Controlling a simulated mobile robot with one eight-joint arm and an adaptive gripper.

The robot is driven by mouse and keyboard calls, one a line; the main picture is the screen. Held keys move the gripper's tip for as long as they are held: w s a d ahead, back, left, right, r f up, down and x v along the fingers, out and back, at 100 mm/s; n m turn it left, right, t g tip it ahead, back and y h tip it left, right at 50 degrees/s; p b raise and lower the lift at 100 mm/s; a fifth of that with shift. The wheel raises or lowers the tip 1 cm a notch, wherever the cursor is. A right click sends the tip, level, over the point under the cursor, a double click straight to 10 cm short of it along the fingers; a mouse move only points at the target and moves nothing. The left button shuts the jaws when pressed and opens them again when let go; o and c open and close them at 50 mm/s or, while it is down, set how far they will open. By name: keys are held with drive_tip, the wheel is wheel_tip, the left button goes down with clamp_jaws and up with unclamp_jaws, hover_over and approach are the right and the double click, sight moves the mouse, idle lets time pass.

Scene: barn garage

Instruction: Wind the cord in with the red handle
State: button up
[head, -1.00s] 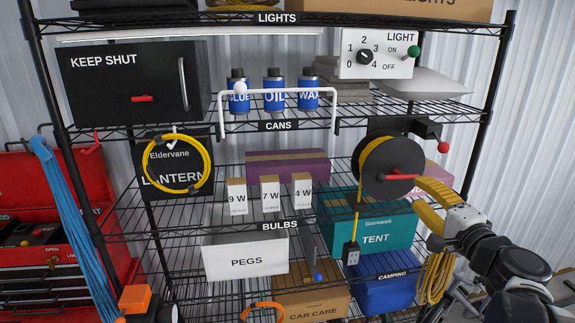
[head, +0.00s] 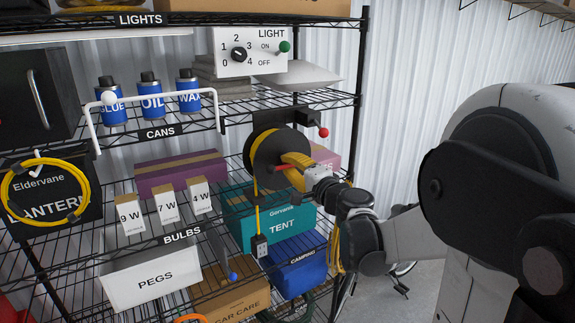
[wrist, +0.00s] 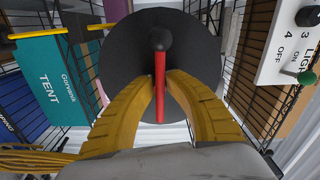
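The cord reel, a dark round disc (head: 266,150) with yellow cord wound behind it, hangs from the rack at the right. The yellow cord (head: 257,195) runs straight down from it to a dark socket end (head: 260,246). The red handle (wrist: 160,88) is a bar on the disc's face with a dark knob at one end. My gripper (wrist: 161,80) has yellow fingers, one on each side of the handle, close against it. It also shows in the head view (head: 287,162), where it hides most of the handle.
A black bracket with a red knob (head: 323,132) sits just right of the reel. Below are the teal TENT box (head: 295,224) and the blue CAMPING box (head: 296,265). A light box (head: 250,52) is above. A white bar (head: 92,130) sticks out from the CANS shelf.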

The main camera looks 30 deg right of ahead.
clamp_jaws()
drive_tip(key=shift+m, duration=0.3)
drive_tip(key=m+b, duration=0.1)
drive_tip(key=m, duration=0.1)
drive_tip(key=shift+f+m+b, duration=0.1)
drive_tip(key=shift+m+b, duration=0.2)
drive_tip(key=shift+m, duration=0.1)
drive_tip(key=m+b, duration=0.1)
drive_tip(key=m, duration=0.3)
drive_tip(key=shift+m+b, duration=0.3)
drive_tip(key=m+b, duration=0.1)
drive_tip(key=m, duration=0.2)
drive_tip(key=shift+m, duration=0.3)
drive_tip(key=shift+m+b, duration=0.4)
drive_tip(key=shift+m, duration=1.4)
